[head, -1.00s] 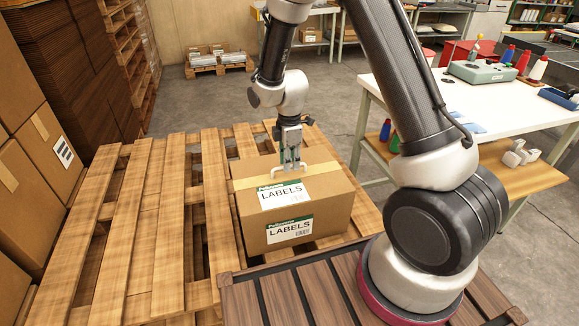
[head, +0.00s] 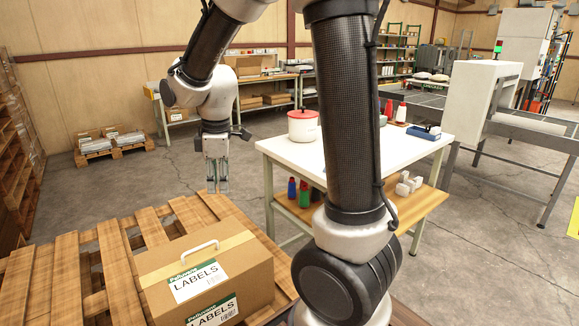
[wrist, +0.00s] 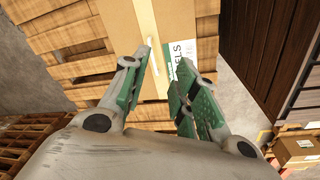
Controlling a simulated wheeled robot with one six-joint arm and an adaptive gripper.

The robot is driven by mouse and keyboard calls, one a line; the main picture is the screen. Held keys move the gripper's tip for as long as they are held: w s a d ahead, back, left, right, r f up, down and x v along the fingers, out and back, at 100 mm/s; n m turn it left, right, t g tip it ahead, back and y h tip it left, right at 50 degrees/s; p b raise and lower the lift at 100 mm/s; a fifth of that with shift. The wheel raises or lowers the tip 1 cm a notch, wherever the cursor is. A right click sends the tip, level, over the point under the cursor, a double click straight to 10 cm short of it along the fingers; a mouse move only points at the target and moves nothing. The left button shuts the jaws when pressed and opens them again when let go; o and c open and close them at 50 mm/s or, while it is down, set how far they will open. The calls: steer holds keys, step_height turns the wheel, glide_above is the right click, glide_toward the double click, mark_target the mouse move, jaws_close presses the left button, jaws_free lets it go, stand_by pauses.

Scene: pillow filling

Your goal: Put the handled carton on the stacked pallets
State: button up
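The handled carton (head: 225,265) is a brown box with white LABELS stickers and a white handle (head: 200,246) on top. It rests upright on the stacked wooden pallets (head: 60,277), at their right part in the head view. My gripper (head: 217,188) is above and behind the carton, clear of the handle. In the wrist view my gripper (wrist: 166,62) has its green-padded fingers apart with nothing held between them. The carton (wrist: 186,18) and the pallets (wrist: 70,47) show below the fingers. The carton's lower front is cut off in the head view.
A low pallet with small cartons (head: 127,140) is at the back left. Open floor (head: 120,185) lies between.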

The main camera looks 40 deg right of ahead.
steer(key=s+d+r+m+t, duration=0.1)
steer(key=s+d+r+m, duration=0.2)
steer(key=s, duration=0.3)
steer(key=s+d+r+m+t, duration=0.1)
steer(key=s+d+r+m, duration=0.1)
steer(key=s+m, duration=0.3)
steer(key=s+d+r+m, duration=0.3)
steer(key=s+r+m, duration=0.1)
steer(key=s, duration=0.5)
steer(key=shift+s+d+r+t, duration=0.25)
steer(key=shift+d+r+t, duration=0.05)
steer(key=shift+t, duration=0.1)
